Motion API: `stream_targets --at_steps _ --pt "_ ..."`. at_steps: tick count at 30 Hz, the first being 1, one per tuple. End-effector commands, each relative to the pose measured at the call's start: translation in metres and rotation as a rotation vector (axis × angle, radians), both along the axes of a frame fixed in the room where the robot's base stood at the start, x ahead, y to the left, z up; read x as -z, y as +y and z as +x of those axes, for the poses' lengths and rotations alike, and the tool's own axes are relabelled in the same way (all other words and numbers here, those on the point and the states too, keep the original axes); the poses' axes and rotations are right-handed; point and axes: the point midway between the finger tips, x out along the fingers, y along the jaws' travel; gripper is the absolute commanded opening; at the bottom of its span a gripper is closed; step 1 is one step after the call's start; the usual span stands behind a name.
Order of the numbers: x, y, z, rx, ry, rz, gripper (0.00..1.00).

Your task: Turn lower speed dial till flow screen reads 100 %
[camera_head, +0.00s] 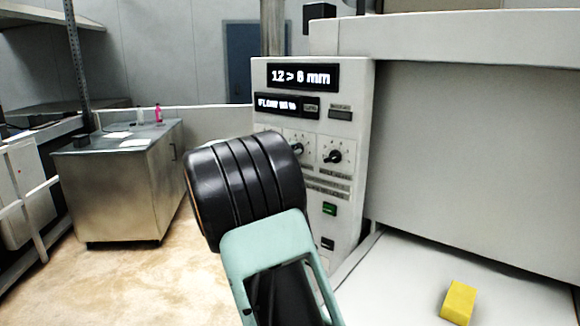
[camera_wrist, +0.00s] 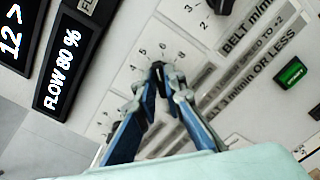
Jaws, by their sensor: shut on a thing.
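The lower speed dial (camera_wrist: 157,72) is a dark knob on a white panel with a printed number scale, 4, 5 and 6 showing. My gripper (camera_wrist: 160,80) is shut on this knob, its blue-and-grey fingers on either side. The flow screen (camera_wrist: 67,67) reads "FLOW 80 %" in the wrist view. It is small and blurred in the head view (camera_head: 286,105).
A second dial (camera_head: 335,152) is close on the right. Above is a thickness screen (camera_head: 301,76) reading "12 > 6 mm". A green button (camera_head: 329,208) sits below. A yellow block (camera_head: 459,302) lies on the white bed at right. A steel cabinet (camera_head: 112,195) stands at left.

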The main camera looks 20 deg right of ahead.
Motion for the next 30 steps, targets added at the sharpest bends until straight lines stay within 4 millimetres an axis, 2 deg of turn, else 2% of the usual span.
stream_targets --at_steps 1,12,30 --pt "0.0079 0.0002 -0.0003 0.000 -0.034 0.019 0.00" --pt "0.0053 -0.0006 -0.0012 0.001 -0.228 0.126 0.00" --pt "0.0019 -0.0006 -0.0013 0.001 -0.290 0.162 0.00"
